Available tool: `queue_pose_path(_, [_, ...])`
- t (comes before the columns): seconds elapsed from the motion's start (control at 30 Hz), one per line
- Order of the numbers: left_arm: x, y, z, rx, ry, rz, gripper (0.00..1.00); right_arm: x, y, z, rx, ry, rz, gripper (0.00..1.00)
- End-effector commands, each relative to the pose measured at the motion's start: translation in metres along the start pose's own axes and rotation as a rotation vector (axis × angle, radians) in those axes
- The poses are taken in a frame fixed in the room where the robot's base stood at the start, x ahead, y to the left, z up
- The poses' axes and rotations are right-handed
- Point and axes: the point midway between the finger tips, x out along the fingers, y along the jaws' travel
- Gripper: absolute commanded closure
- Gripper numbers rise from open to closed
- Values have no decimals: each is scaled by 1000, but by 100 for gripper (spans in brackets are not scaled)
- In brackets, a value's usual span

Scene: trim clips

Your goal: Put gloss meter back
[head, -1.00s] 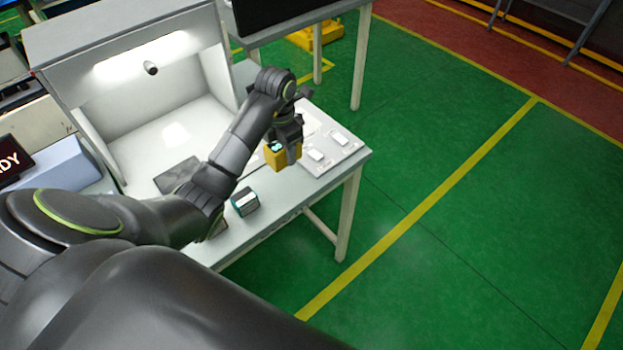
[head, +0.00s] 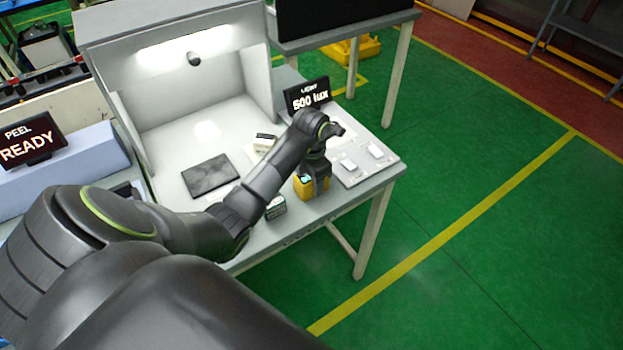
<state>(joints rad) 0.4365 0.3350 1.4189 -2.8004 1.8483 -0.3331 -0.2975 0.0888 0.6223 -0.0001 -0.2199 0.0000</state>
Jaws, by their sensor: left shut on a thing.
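My left gripper (head: 316,180) is shut on a yellow block-shaped device with a small teal screen (head: 304,188), which looks like the gloss meter. It holds the device over or on the front part of the white table, right of a small dark teal and white device (head: 275,208). I cannot tell whether its underside touches the table. My left arm hides part of the table behind it. My right gripper is not in view.
A lit white booth (head: 190,90) with a dark flat panel (head: 210,175) stands at the left. A "500 lux" display (head: 308,94) is behind my arm. A pale board with white pieces (head: 362,162) lies right of the gripper, near the table's right edge.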

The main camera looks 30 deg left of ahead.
Motion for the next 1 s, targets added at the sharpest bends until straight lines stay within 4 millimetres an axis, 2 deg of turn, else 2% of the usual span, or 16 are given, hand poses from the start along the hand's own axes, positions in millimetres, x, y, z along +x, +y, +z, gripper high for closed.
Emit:
queue_pose_path(0.2, [4,0,0,0,-1,1,82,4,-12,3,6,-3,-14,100])
queue_pose_path(0.23, [4,0,0,0,-1,0,52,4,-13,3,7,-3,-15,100])
queue_pose_path(0.4, [2,0,0,0,0,0,31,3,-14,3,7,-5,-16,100])
queue_pose_path(0.8, [-4,1,1,1,-3,2,31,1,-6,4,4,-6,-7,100])
queue_pose_path(0.93, [-23,1,1,2,-6,5,31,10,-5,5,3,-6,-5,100])
queue_pose_path(1.0, [-41,2,2,2,-6,5,31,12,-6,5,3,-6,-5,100])
